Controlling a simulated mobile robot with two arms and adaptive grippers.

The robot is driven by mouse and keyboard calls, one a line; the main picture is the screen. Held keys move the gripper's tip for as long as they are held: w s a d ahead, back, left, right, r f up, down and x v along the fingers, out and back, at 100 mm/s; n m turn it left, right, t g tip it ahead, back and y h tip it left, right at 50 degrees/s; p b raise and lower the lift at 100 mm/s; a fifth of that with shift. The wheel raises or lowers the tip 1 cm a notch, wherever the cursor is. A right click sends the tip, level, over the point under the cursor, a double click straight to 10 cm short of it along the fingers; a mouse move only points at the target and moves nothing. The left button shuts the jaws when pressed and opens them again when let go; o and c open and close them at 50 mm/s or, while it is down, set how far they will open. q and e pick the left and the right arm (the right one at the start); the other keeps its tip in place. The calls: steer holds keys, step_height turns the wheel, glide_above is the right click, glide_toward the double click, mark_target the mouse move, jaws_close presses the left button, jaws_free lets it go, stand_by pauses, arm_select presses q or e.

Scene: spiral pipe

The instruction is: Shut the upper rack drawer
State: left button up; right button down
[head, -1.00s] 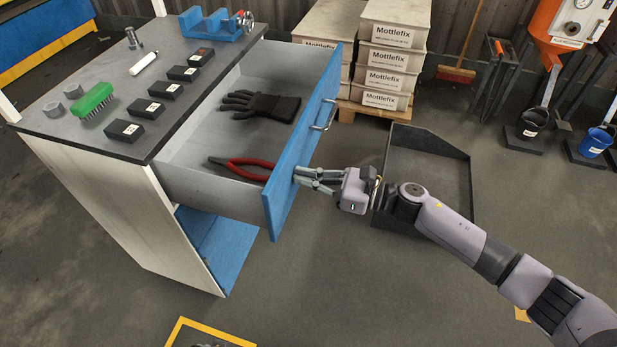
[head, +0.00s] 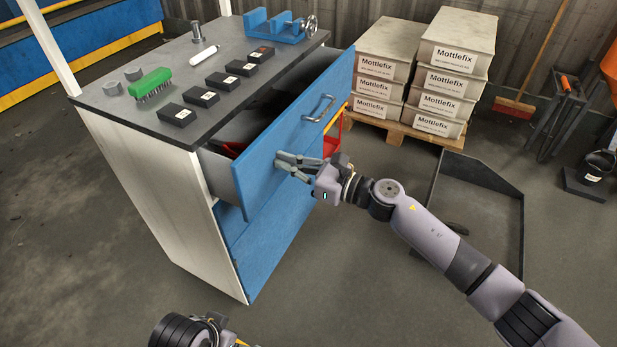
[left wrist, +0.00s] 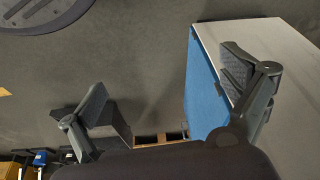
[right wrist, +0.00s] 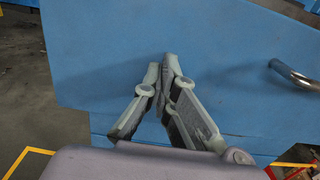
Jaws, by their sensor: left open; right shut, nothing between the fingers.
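The upper rack drawer (head: 262,145) has a blue front with a metal handle (head: 319,108). It stands partly open, and part of something red shows inside it. My right gripper (head: 279,163) is shut and empty, with its fingertips at the drawer front, below and left of the handle. In the right wrist view the closed fingertips (right wrist: 168,60) are against or very near the blue panel, and the handle (right wrist: 294,74) is at the right. My left gripper (left wrist: 165,100) is open and empty in the left wrist view, with a blue panel and a pale side panel behind its fingers.
The rack top (head: 240,82) holds a green brush (head: 150,83), several black boxes, a white marker (head: 204,55) and a blue vise (head: 278,25). Stacked Mottlefix bags (head: 440,80) stand on a pallet behind. A dark open tray (head: 478,200) lies on the floor at right.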

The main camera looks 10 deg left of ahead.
steer(key=b+x, duration=0.2)
steer(key=x, duration=0.4)
steer(key=shift+a+f, duration=0.1)
steer(key=shift+f, duration=0.05)
steer(key=b+x, duration=0.2)
steer(key=x, duration=0.1)
steer(key=shift+a, duration=0.15)
steer(key=shift+w+r, duration=0.1)
steer(key=shift+r, duration=0.15)
arm_select(q)
steer(key=w+d+r+t, duration=0.1)
steer(key=w+r+t, duration=0.1)
steer(key=w, duration=0.3)
steer(key=w+d+r+t+h, duration=0.1)
steer(key=w+r+t, duration=0.1)
steer(key=w+t, duration=0.2)
steer(key=shift+w+d+r, duration=0.3)
steer(key=shift+w, duration=0.1)
arm_select(e)
steer(key=shift+r, duration=0.1)
arm_select(q)
steer(key=shift+h, duration=0.3)
